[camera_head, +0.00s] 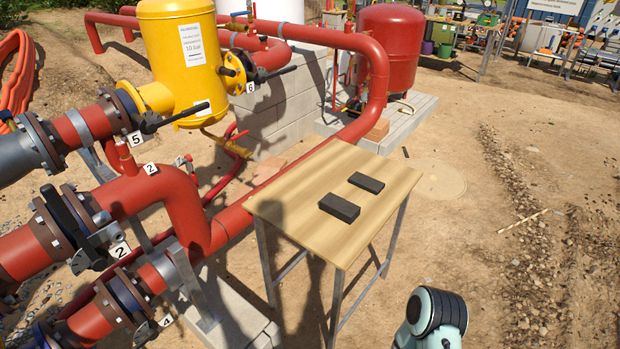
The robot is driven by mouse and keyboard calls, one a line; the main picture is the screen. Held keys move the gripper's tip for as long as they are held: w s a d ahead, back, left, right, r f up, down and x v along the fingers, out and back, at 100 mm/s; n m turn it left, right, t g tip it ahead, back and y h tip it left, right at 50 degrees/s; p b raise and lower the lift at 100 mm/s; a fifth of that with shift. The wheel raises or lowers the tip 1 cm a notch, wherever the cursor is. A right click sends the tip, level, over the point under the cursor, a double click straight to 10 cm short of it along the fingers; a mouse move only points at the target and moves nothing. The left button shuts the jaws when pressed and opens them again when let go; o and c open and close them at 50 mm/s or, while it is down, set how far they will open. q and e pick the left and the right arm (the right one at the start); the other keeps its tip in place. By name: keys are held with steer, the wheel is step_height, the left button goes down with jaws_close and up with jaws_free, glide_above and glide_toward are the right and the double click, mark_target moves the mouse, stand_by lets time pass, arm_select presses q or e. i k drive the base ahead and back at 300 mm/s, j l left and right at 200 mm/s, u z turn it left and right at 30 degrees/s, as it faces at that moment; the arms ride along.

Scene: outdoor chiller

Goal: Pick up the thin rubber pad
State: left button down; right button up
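Two dark grey rectangular pads lie flat and apart on a wooden table in the head view. The thin rubber pad (366,182) is the flatter one, farther back and to the right. The thicker block-like pad (339,207) lies nearer and to the left. Nothing covers either of them. Part of my own arm, with a black rounded end, shows at the bottom edge, in front of and right of the table. Neither of my grippers can be seen.
The wooden table (291,204) stands on thin metal legs over sandy ground. Red pipes with valves and a yellow tank (181,60) stand to its left. A red tank (391,48) stands behind it. The ground to the right is mostly clear.

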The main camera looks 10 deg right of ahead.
mark_target(371, 185)
steer(key=l+u, duration=0.35)
steer(key=i+l+u, duration=0.1)
steer(key=l+u, duration=0.55)
steer(key=k+l+u, duration=0.1)
steer(key=l+u, duration=0.15)
steer(key=l, duration=0.25)
steer(key=k+l+u, duration=0.1)
steer(key=l+u, duration=0.15)
steer(key=l, duration=0.25)
steer(key=k+l, duration=0.1)
steer(key=l, duration=0.25)
steer(key=k+l+u, duration=0.1)
steer(key=l, duration=0.25)
steer(key=k+l+u, duration=0.1)
steer(key=l, duration=0.25)
